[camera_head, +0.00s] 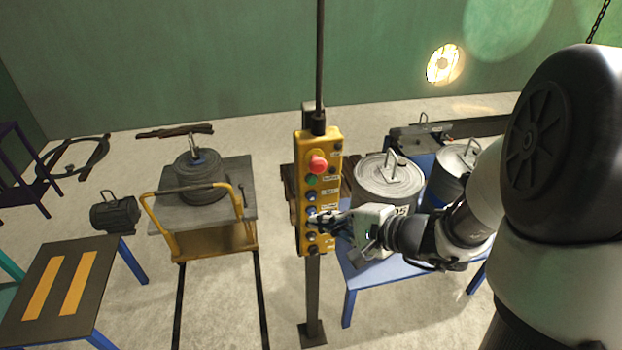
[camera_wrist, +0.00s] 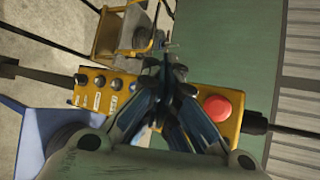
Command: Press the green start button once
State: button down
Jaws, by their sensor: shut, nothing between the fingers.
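A yellow control pendant (camera_head: 300,215) hangs upright, with a red mushroom button (camera_head: 317,162) near its top. The green start button (camera_head: 311,180) sits just below the red one, and several dark or blue buttons run below it. My gripper (camera_head: 320,222) is shut and empty, its tips in front of the lower buttons in the head view; I cannot tell whether they touch. In the wrist view the pendant (camera_wrist: 112,88) lies sideways, red button (camera_wrist: 217,108) right of my gripper (camera_wrist: 172,66). The fingers hide the stretch beside it, and the green button is not visible there.
A blue table (camera_head: 348,290) with metal drums (camera_head: 388,185) stands behind and right of the pendant. A yellow-handled cart (camera_head: 230,245) with a coil (camera_head: 200,185) stands left, on floor rails. A striped table (camera_head: 30,310) is at lower left. A post (camera_head: 312,300) stands below the pendant.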

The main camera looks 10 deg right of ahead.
aim_at(312, 181)
jog(key=shift+w, duration=0.1)
jog(key=w+p, duration=0.1)
jog(key=w, duration=0.7)
jog(key=shift+w, duration=0.35)
dwell(1.2)
jog(key=shift+w, duration=0.45)
jog(key=shift+w+b, duration=0.45)
jog(key=shift+w, duration=0.05)
dwell(0.5)
jog(key=shift+s, duration=0.1)
jog(key=shift+s+b, duration=0.6)
jog(key=shift+s, duration=0.25)
